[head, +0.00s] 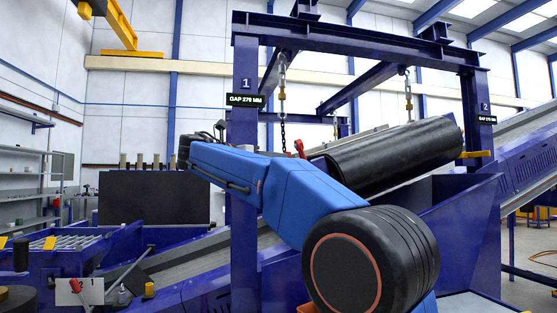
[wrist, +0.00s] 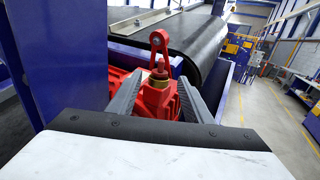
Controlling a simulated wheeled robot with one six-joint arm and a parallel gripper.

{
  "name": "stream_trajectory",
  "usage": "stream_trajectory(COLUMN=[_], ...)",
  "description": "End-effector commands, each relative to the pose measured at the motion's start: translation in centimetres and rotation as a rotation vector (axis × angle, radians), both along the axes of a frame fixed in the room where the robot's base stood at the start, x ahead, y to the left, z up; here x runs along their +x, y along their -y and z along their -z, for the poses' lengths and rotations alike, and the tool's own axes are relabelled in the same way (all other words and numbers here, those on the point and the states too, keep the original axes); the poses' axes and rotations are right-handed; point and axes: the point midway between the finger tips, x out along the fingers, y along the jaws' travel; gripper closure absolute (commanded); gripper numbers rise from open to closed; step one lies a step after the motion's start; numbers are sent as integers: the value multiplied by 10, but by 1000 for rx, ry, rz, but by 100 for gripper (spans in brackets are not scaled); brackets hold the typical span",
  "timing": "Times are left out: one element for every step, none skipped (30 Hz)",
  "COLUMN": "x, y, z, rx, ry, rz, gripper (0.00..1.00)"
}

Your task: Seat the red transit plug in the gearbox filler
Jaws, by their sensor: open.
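The red transit plug (wrist: 160,44), with a looped top, stands upright above a brass-coloured collar (wrist: 159,76) in the wrist view. The collar is on the red gearbox (wrist: 157,101). I cannot tell how deep the plug sits in the filler. My gripper (wrist: 161,76) is open, with one grey finger on each side of the plug and collar. No contact between fingers and plug is clear. In the head view a small red piece, probably the plug (head: 299,147), shows above my blue arm, which hides the gripper and most of the gearbox.
The black magnet belt drum (head: 395,158) hangs on chains (head: 283,95) beneath the blue frame (head: 245,125), close behind the plug. In the wrist view a blue post (wrist: 60,60) stands close on the left, and open floor (wrist: 262,110) lies to the right.

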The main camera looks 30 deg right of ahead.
Motion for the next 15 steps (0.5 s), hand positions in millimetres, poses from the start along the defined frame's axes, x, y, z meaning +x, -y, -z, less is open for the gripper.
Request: stream_trajectory(x=[-2, -3, -5, -6, -7, -9, -10, -12, -13, -14, -15, -17, -19, -20, -21], y=[-10, -16, -23, -28, -33, -40, -45, -51, -58, -63, -68, -75, -80, -85, -92], z=[0, 0, 0, 0, 1, 0, 1, 1, 1, 1, 1, 1, 1, 1, 1], rx=[0, 1, 1, 1, 1, 1, 1, 1, 0, 0, 0, 0, 0, 0, 0], ry=[0, 0, 0, 0, 0, 0, 0, 0, 0, 0, -1, -1, -1, -1, -1], rz=[-3, -3, -4, -3, -3, -4, -3, -3, -4, -3, -3, -4, -3, -3, -4], gripper=[54, 54, 54, 54, 54, 54, 54, 54, 54, 54, 54, 54, 54, 54, 54])
